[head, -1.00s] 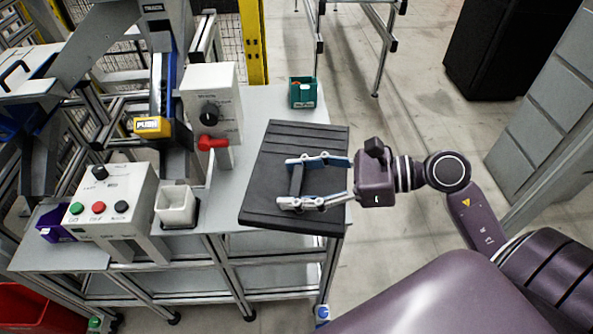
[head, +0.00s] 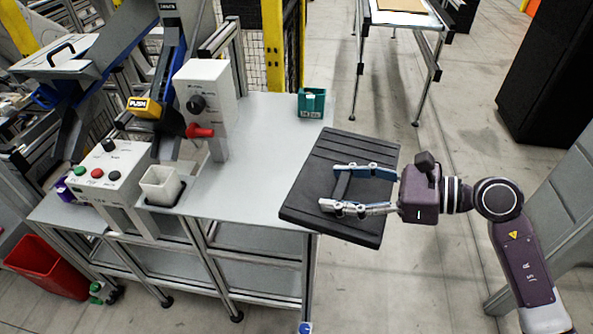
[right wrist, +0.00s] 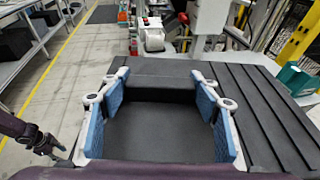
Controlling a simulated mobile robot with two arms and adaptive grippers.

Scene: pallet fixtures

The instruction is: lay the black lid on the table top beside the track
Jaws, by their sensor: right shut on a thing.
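The black lid (head: 318,160), a ribbed flat plate with a raised bar handle, is in the head view at the right edge of the grey table top (head: 245,165). Much of it juts out past that edge, and it looks held above the table. My right gripper (head: 332,187) is shut on the lid's handle, with a blue-padded finger on each side. The right wrist view shows the lid (right wrist: 255,110) filling the foreground between the fingers. My left gripper (right wrist: 45,145) shows small at the left of that view; its jaws are unclear. I cannot single out the track.
A teal bin (head: 311,103) stands at the table's back right corner. A white control box with a red lever (head: 205,100), a button box (head: 100,180) and a white cup (head: 161,185) stand at the left. The table's middle is bare. A red crate (head: 48,268) is on the floor.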

